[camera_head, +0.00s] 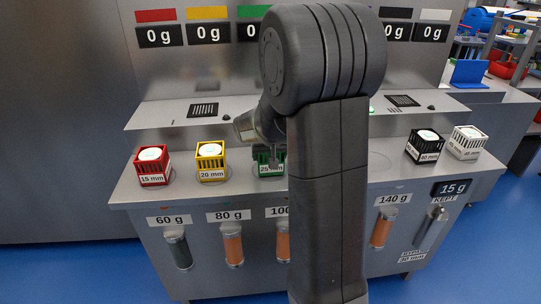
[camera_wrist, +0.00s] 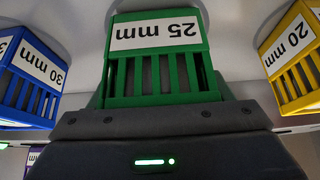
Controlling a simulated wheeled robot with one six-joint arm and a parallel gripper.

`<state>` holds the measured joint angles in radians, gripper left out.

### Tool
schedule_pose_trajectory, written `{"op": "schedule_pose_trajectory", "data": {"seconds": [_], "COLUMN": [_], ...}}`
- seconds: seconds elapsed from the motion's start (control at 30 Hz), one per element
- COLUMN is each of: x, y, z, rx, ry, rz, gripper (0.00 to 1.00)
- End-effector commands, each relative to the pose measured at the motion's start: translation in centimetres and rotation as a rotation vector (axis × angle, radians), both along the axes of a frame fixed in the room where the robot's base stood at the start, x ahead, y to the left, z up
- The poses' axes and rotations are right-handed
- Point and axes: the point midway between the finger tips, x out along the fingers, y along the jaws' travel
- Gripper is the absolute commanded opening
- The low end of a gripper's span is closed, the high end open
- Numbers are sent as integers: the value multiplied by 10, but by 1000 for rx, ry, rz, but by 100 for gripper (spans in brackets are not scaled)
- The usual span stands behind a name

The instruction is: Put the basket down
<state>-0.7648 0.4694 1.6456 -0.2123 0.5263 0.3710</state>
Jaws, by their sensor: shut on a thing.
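The green basket (camera_head: 264,170) with a "25 mm" label is at the middle of the steel counter, partly hidden behind my arm. It fills the middle of the wrist view (camera_wrist: 160,75), where its slatted side and label show upside down. My gripper (camera_head: 272,158) is shut on the green basket. In the wrist view the dark jaws (camera_wrist: 160,118) lie across the basket's near edge. The basket looks level and close to the counter top; I cannot tell whether its bottom touches.
On the counter (camera_head: 355,215) stand a red (camera_head: 152,167), a yellow (camera_head: 210,162), a black (camera_head: 424,147) and a white basket (camera_head: 466,142). A blue basket (camera_wrist: 30,75) shows only in the wrist view. Weight displays (camera_head: 159,36) read "0 g". Tubes (camera_head: 178,248) hang on the front.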

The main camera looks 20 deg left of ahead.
Motion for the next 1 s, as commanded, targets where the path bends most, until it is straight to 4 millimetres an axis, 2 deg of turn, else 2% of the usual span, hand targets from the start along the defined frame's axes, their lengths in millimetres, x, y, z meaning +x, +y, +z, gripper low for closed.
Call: {"op": "schedule_pose_trajectory", "data": {"seconds": [0.37,0.4,0.5,0.83,1.0], "x": [0,0,0,0,-6], "y": [0,0,0,0,-4], "z": [-5,-6,-5,-3,12], "rx": [2,1,1,1,3], "ry": [-3,-1,-1,-1,-3], "rz": [0,0,0,0,0], "gripper": [30,77,94,94,94]}}
